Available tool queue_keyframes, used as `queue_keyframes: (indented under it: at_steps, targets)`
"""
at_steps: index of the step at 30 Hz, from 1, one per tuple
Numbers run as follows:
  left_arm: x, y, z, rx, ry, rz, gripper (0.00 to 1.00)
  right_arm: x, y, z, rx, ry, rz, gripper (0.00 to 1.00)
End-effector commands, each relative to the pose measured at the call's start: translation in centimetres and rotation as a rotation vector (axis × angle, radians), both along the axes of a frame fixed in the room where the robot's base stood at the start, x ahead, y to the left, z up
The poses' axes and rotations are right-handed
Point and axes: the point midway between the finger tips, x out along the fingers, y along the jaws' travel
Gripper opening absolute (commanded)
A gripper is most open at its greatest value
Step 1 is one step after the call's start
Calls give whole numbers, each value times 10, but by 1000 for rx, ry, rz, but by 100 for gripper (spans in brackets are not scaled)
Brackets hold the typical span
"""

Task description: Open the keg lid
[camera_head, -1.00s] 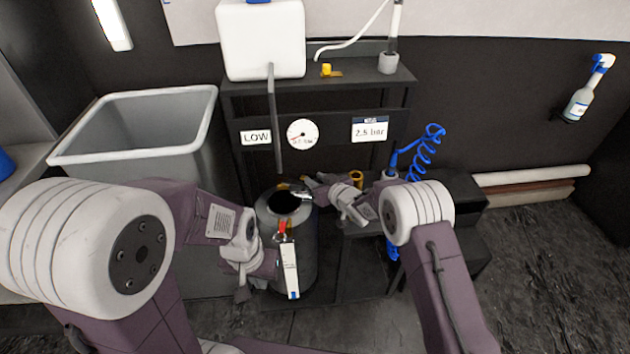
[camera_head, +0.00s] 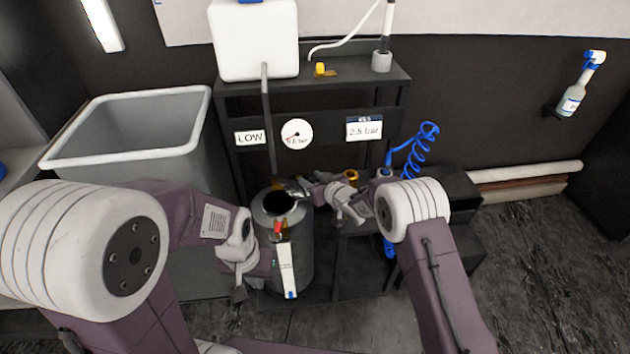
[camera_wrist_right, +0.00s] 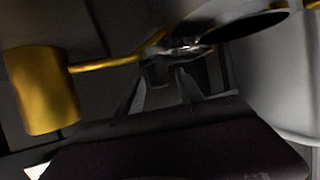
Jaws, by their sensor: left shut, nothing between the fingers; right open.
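The keg (camera_head: 296,252) is a dark grey cylinder standing upright below the shelf, with a pale rim and a dark round area (camera_head: 279,203) on top. I cannot tell whether that area is the lid or an open mouth. A red-tipped fitting and a white label strip (camera_head: 287,268) are on its front. My right gripper (camera_head: 301,188) is at the back right of the keg's top; in the right wrist view its fingers (camera_wrist_right: 160,92) are apart, just below a shiny metal piece (camera_wrist_right: 188,50). Contact is unclear. My left gripper (camera_head: 267,264) is shut and empty beside the keg's front left.
A grey bin (camera_head: 130,152) stands left of the keg. A shelf (camera_head: 345,86) with a white tank (camera_head: 254,40) is behind, and a grey pipe hangs near the keg. Floor is clear at far right.

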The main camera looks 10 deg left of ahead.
Motion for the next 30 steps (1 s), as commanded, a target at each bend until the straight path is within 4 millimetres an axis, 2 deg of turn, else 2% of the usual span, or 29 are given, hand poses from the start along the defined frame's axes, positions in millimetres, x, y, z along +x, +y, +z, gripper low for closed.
queue_keyframes:
  at_steps: [15, 30]
  targets:
    - [0, 0, 22, 0, 0, 0, 0, -59, -48, 33, 0, 0, -3, 44]
    - [0, 0, 22, 0, 0, 0, 0, -63, -51, 34, 1, -1, -2, 44]
